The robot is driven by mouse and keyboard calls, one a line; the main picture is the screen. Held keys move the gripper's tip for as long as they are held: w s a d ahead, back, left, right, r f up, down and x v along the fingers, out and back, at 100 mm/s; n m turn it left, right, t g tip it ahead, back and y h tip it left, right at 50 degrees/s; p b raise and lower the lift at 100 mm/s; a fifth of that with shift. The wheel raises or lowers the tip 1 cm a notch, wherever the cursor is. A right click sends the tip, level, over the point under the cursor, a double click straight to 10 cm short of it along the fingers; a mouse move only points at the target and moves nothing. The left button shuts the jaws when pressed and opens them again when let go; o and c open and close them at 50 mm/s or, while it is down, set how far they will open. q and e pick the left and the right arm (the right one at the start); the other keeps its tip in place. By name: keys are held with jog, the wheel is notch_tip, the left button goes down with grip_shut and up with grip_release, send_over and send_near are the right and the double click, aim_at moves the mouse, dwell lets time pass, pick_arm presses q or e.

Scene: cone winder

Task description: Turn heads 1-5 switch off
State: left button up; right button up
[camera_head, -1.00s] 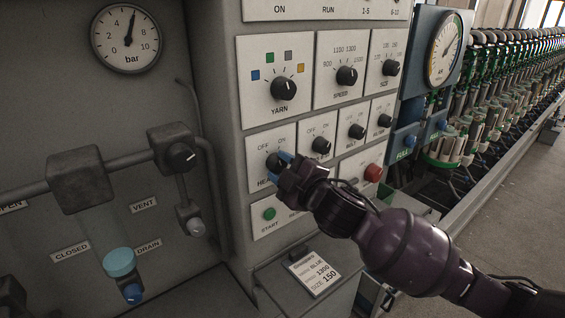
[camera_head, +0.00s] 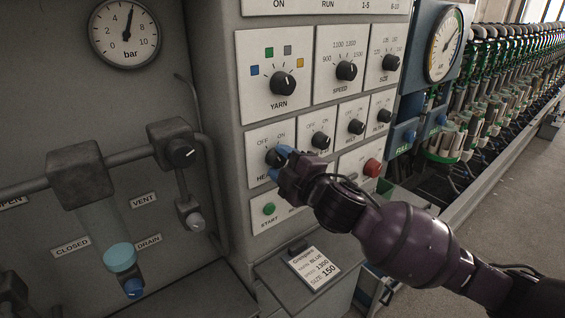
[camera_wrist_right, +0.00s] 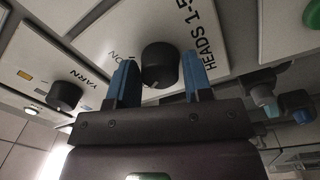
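The heads 1-5 switch (camera_head: 275,157) is a black round knob on a white plate at the lower left of the panel, marked OFF and ON. The gripper partly covers its label in the head view. My right gripper (camera_head: 279,163) is at this knob with its blue fingertips apart. In the right wrist view, the knob (camera_wrist_right: 160,65) is between the two blue fingers (camera_wrist_right: 160,82), with a narrow gap at each side. The fingers look open around it, not clamped. I cannot make out the knob's pointer. My left gripper is not in view.
A similar knob (camera_head: 320,140) is close to the right. The yarn knob (camera_head: 283,83) is above. The green start button (camera_head: 269,209) is below, and a red button (camera_head: 372,168) is to the right. A card (camera_head: 314,268) lies on the ledge below. Pipes and valves are left.

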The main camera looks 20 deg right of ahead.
jog(key=shift+o, duration=1.4)
jog(key=shift+s, duration=0.1)
pick_arm(q)
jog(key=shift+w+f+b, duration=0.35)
jog(key=shift+b, duration=0.6)
pick_arm(e)
jog(key=v, duration=1)
jog(key=shift+s, duration=0.35)
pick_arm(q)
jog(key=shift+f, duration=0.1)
